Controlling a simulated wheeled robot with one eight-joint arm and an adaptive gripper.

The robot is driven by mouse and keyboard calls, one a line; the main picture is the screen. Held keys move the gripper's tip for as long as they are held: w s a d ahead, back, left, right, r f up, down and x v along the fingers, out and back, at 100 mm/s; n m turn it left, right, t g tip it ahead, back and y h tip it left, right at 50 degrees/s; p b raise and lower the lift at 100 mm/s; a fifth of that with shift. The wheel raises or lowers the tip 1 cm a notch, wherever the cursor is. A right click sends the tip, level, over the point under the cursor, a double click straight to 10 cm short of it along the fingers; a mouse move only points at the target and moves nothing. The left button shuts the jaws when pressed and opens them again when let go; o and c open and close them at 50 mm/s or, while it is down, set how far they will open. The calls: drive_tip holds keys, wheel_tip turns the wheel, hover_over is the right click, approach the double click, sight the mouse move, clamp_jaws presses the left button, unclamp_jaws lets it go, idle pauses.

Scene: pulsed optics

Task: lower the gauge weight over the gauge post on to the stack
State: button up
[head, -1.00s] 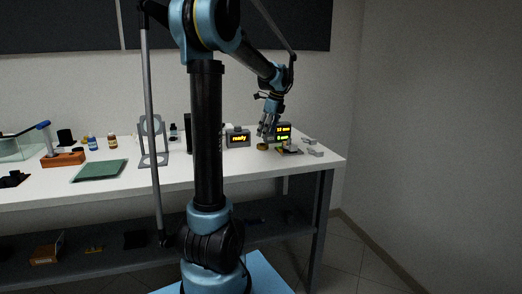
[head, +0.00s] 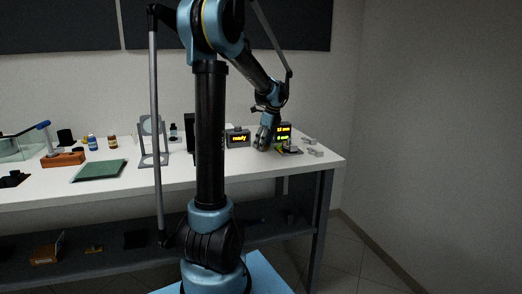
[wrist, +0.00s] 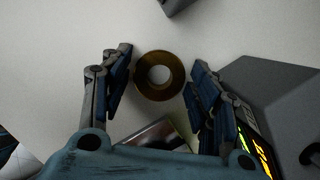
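The gauge weight is a brass ring (wrist: 144,84) with a round hole, lying flat on the white bench in the wrist view. My gripper (wrist: 160,66) is open, one finger on each side of the ring, and does not visibly grip it. In the head view my gripper (head: 262,146) is low over the bench and hides the ring. The gauge (head: 291,151) sits just right of my gripper, a small dark base with a pale part on top. Its post and stack are too small to make out clearly.
A display reading "ready" (head: 238,138) stands left of my gripper, and another lit display (head: 284,131) stands behind the gauge. Small grey pieces (head: 314,152) lie to the right. A framed stand (head: 152,142) and a green mat (head: 99,170) are farther left on the bench.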

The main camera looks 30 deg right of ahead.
clamp_jaws()
drive_tip(key=shift+r, duration=2.55)
